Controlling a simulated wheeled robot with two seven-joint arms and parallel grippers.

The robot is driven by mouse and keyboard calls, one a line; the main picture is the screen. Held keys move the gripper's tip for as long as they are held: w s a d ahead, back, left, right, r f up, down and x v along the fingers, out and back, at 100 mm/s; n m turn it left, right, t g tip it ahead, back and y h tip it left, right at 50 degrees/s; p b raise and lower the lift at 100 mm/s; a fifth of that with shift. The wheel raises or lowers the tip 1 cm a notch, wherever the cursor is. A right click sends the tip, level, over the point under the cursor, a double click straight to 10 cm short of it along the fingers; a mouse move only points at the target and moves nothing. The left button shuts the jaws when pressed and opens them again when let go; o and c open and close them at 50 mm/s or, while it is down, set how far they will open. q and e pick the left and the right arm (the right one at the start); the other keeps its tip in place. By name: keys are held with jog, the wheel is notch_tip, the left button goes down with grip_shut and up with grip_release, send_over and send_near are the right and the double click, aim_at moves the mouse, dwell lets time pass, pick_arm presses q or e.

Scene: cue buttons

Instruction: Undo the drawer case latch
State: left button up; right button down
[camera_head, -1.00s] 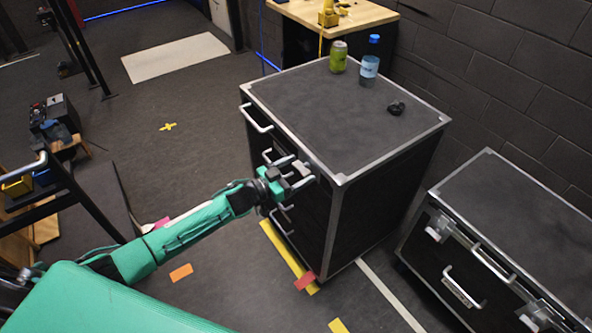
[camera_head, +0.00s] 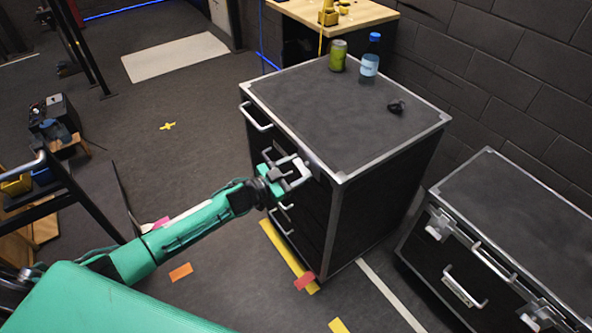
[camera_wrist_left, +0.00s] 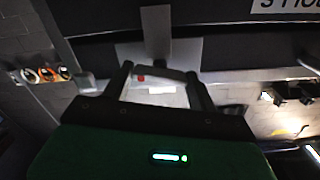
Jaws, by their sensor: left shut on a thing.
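The drawer case (camera_head: 385,195) is a black cabinet with silver edges and several grey handles down its front. Its latch (camera_head: 312,161) is a grey metal plate near the top right of that front. My left gripper (camera_head: 297,172) is at the latch, shut on it, and partly covers it. In the left wrist view the grey latch plate (camera_wrist_left: 157,35) hangs from the dark case, just past my two dark fingers (camera_wrist_left: 160,85); the exact contact is hard to make out. My right gripper is out of view.
A green can (camera_head: 338,56), a blue-capped bottle (camera_head: 369,62) and a small black object (camera_head: 396,106) stand on the case top. A second, lower black case (camera_head: 520,215) with latches is at the right. Open floor lies left of the case.

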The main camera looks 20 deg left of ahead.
pick_arm(q)
jog(key=m+b, duration=0.4)
jog(key=m, duration=1.1)
jog(key=shift+f+b, duration=0.15)
jog(key=shift+b, duration=0.2)
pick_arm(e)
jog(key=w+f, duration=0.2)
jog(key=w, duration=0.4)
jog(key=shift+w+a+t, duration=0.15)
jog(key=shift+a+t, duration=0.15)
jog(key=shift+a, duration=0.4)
pick_arm(q)
jog(key=o, duration=0.9)
jog(key=shift+o, duration=0.2)
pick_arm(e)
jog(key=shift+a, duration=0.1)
